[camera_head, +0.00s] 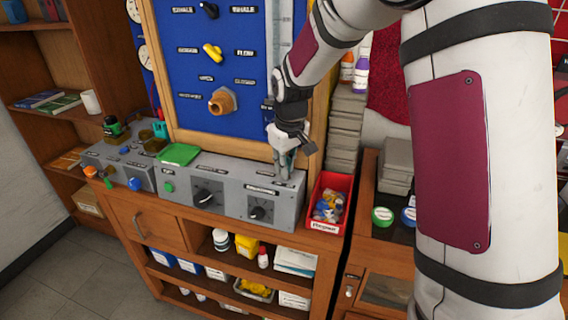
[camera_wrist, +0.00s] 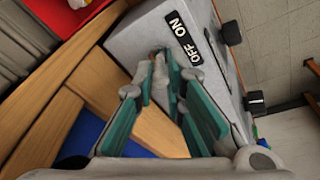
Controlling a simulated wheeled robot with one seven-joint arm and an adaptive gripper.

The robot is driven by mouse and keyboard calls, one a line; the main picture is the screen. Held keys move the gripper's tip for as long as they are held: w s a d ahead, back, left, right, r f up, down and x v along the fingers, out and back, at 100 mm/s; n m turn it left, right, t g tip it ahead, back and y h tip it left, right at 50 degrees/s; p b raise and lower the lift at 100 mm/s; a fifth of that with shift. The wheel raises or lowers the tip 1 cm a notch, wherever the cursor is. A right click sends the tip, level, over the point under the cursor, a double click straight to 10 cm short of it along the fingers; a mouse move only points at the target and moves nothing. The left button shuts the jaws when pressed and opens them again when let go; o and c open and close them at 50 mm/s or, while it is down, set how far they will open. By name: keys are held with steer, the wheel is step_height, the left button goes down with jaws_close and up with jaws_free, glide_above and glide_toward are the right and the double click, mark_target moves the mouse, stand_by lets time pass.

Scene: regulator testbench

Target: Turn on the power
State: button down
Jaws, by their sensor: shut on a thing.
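The grey control box (camera_head: 229,190) sits on the wooden bench, with black knobs on its sloped front. In the head view my gripper (camera_head: 284,168) points down onto the right end of the box top. In the wrist view my gripper (camera_wrist: 162,75) has teal-padded fingers closed around a small power switch (camera_wrist: 157,55). The switch is mostly hidden between the fingertips. Beside it is a black ON/OFF label (camera_wrist: 183,39). I cannot tell which way the switch is tilted.
A red bin (camera_head: 329,203) of small parts stands just right of the box. A blue panel (camera_head: 215,75) with valves rises behind it. A green tray (camera_head: 179,154) lies on top of the box toward the left. Shelves below hold bottles and boxes.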

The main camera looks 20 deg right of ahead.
steer(key=y+p, duration=0.1)
steer(key=s+d+t+y+p, duration=0.1)
steer(key=p, duration=0.1)
steer(key=t+y+p, duration=0.1)
steer(key=shift+s+d+r+p, duration=0.15)
steer(key=shift+d+p, duration=0.1)
steer(key=shift+p, duration=0.15)
steer(key=t+y+p, duration=0.1)
steer(key=p, duration=0.2)
steer(key=shift+s+d+f+m+t+y, duration=0.1)
steer(key=shift+d+f+m+t+y, duration=0.1)
steer(key=shift+d+m+t+y, duration=0.15)
steer(key=shift+f+t+y+p, duration=0.15)
steer(key=shift+t+y+p, duration=0.15)
steer(key=shift+p, duration=0.35)
steer(key=c, duration=1.7)
jaws_free()
steer(key=shift+o, duration=0.2)
steer(key=v, duration=1.2)
steer(key=shift+f, duration=0.1)
